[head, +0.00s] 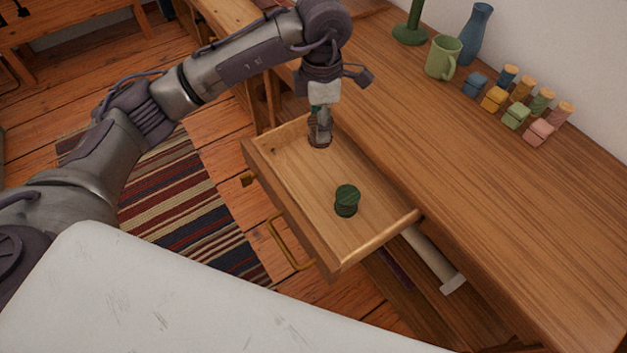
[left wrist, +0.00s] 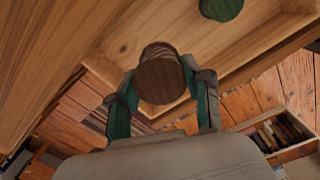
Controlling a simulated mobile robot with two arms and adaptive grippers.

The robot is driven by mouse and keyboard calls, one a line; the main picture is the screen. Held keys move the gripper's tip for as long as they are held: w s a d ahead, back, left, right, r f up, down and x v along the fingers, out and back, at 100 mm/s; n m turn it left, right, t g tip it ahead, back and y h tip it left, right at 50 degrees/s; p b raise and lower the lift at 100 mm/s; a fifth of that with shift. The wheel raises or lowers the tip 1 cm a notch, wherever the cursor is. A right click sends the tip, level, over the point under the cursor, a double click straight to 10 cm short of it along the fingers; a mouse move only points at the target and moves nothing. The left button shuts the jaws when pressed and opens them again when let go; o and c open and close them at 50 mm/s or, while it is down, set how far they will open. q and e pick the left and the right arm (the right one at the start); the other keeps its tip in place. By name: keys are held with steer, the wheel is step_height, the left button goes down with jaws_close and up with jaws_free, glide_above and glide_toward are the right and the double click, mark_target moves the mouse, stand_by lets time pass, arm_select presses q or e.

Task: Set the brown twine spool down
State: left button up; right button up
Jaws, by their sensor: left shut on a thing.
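The brown twine spool (head: 319,143) is in my left gripper (head: 320,128), inside the open wooden drawer (head: 290,160) near its far end. In the left wrist view the spool's round brown end (left wrist: 160,75) sits between the two green-lined fingers of the left gripper (left wrist: 162,98), which is shut on it. In the head view the fingers hide most of the spool. I cannot tell whether it touches the drawer floor. A dark green spool (head: 347,200) stands upright nearer the drawer's near end and shows in the left wrist view (left wrist: 220,7). My right gripper is out of view.
The drawer floor between the two spools is bare. The wooden desk top (head: 450,150) holds a green mug (head: 442,58), a blue vase (head: 475,35), a green stand (head: 410,33) and several coloured pieces (head: 515,117) along the wall. A striped rug (head: 185,210) lies on the floor.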

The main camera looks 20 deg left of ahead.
mark_target(315, 142)
arm_select(q)
steer(key=shift+s+a+f, duration=0.15)
steer(key=shift+a+f, duration=0.15)
steer(key=shift+f, duration=0.2)
steer(key=shift+s+a+f, duration=0.1)
steer(key=shift+a+f, duration=0.15)
steer(key=shift+f, duration=0.25)
step_height(315, 142, down, 4)
steer(key=shift+w+d+f+b, duration=0.1)
steer(key=shift+b, duration=0.2)
step_height(315, 142, down, 4)
steer(key=shift+r, duration=0.2)
steer(key=shift+f, duration=0.3)
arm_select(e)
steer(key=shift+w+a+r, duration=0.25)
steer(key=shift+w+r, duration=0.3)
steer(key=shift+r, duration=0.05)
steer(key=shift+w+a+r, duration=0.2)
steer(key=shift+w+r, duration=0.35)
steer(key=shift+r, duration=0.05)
arm_select(q)
steer(key=shift+f+b, duration=0.15)
steer(key=shift+b, duration=0.15)
steer(key=o, duration=1.1)
steer(key=shift+c, duration=0.2)
steer(key=shift+o, duration=0.8)
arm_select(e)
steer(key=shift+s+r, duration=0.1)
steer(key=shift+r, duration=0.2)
